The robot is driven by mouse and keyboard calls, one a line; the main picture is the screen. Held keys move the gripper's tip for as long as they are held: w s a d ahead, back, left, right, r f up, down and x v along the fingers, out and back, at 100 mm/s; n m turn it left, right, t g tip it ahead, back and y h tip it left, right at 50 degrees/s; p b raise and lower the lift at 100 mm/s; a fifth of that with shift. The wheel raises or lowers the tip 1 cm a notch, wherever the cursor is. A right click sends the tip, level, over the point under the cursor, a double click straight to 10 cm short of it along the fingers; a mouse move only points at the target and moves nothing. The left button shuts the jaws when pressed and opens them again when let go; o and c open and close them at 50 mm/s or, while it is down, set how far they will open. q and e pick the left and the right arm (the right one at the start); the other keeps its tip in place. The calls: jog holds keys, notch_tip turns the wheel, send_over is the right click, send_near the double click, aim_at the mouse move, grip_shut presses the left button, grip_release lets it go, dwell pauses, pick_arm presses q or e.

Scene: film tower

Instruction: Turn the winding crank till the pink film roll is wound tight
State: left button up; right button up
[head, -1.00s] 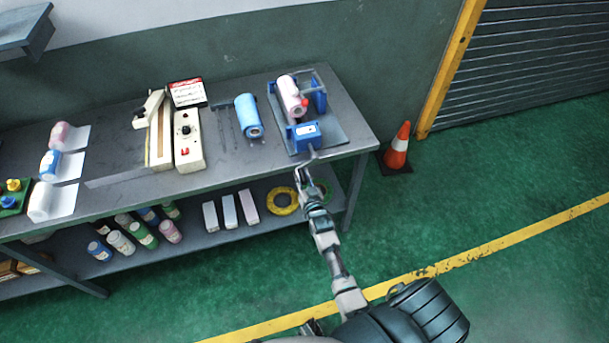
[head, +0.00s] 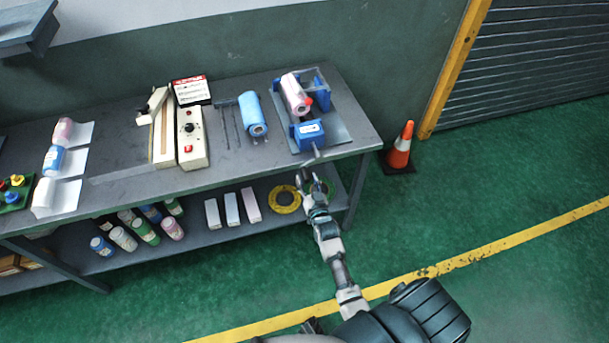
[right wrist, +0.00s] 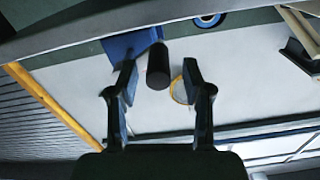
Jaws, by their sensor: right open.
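The pink film roll (head: 295,95) lies on the blue winding stand (head: 309,133) at the right end of the table. The winding crank's grip (head: 317,152) sticks out from the front of the blue block, near the table edge. My right gripper (head: 303,175) is open and empty, in front of the table edge and a little short of the crank. In the right wrist view the dark crank grip (right wrist: 158,65) shows between the two spread fingers (right wrist: 158,80), with no clear contact. The blue block (right wrist: 128,45) is behind it. My left gripper is not in view.
A blue roll (head: 253,115) stands left of the winder, and a cream device (head: 190,140) farther left. Yellow rings (head: 284,200) and several bottles lie on the lower shelf (head: 235,230). An orange cone (head: 401,147) stands right of the table. The floor in front is clear.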

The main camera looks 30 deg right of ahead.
jog(key=v, duration=0.9)
jog(key=shift+a+f, duration=0.1)
jog(key=s+a+f+n+g+y, duration=0.1)
jog(key=s+a+f+g, duration=0.3)
jog(key=f, duration=0.7)
jog(key=s+a+f+n+g+y, duration=0.2)
jog(key=s+f, duration=0.3)
jog(key=f, duration=0.6)
jog(key=s+a+f+n+g+y, duration=0.1)
jog(key=s+a+f+g, duration=0.3)
jog(key=f, duration=0.7)
jog(key=s+d+f+n+g, duration=0.1)
jog(key=s+f+g, duration=0.2)
jog(key=s+f, duration=0.4)
jog(key=s+d+f+n+g, duration=0.1)
jog(key=s+f, duration=0.6)
jog(key=s, duration=1.5)
jog(key=n+g, duration=0.1)
jog(key=g, duration=0.1)
jog(key=shift+f+g, duration=0.25)
jog(key=shift+g, duration=0.05)
jog(key=shift+w+d, duration=0.1)
